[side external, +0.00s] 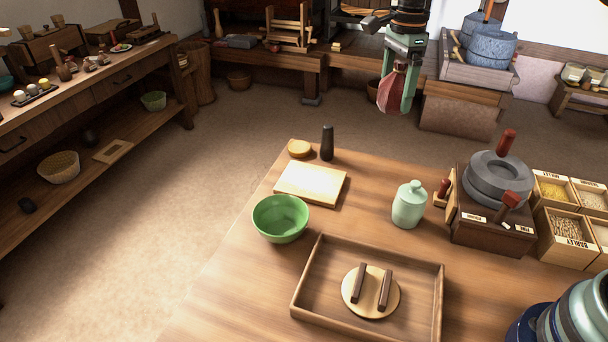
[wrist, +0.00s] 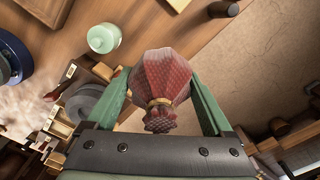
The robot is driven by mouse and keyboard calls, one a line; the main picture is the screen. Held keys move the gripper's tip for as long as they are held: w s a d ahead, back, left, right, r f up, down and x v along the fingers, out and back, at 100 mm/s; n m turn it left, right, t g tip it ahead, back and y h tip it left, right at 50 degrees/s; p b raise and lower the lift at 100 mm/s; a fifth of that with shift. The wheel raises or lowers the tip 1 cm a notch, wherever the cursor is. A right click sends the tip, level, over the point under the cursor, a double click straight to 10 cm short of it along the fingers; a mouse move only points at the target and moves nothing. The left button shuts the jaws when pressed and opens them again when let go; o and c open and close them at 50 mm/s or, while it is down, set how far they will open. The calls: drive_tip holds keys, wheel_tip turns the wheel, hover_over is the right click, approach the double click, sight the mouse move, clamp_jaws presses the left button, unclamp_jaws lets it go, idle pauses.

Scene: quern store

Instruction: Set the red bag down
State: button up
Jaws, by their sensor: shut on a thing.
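The red bag (side external: 391,91) hangs in my gripper (side external: 399,78), high above the floor beyond the table's far edge in the side external view. In the wrist view the red bag (wrist: 160,78) is gripped between the two green fingers of my gripper (wrist: 162,88). It has a gold tie and a gathered neck, which points toward the wrist camera. The bag touches nothing below it that I can see.
The wooden table (side external: 240,290) holds a green bowl (side external: 281,218), a pale board (side external: 311,183), a dark pestle-like cylinder (side external: 327,142), a lidded jar (side external: 409,204), a wooden tray (side external: 297,308), a quern (side external: 497,180) and grain boxes (side external: 562,238). Bare tabletop lies between board and jar.

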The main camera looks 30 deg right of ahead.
drive_tip(key=s+a+n, duration=0.3)
drive_tip(key=a+n, duration=0.2)
drive_tip(key=a, duration=1.9)
drive_tip(key=s+a+n, duration=0.3)
drive_tip(key=s+a, duration=0.4)
drive_tip(key=a, duration=0.3)
drive_tip(key=s+a+n, duration=0.2)
drive_tip(key=s+a, duration=0.5)
drive_tip(key=a, duration=0.2)
drive_tip(key=shift+n, duration=0.3)
wheel_tip(320, 180, down, 15)
drive_tip(key=shift+s+a+r, duration=0.1)
drive_tip(key=shift+a+r, duration=0.05)
drive_tip(key=shift+r, duration=0.05)
drive_tip(key=shift+f, duration=2.55)
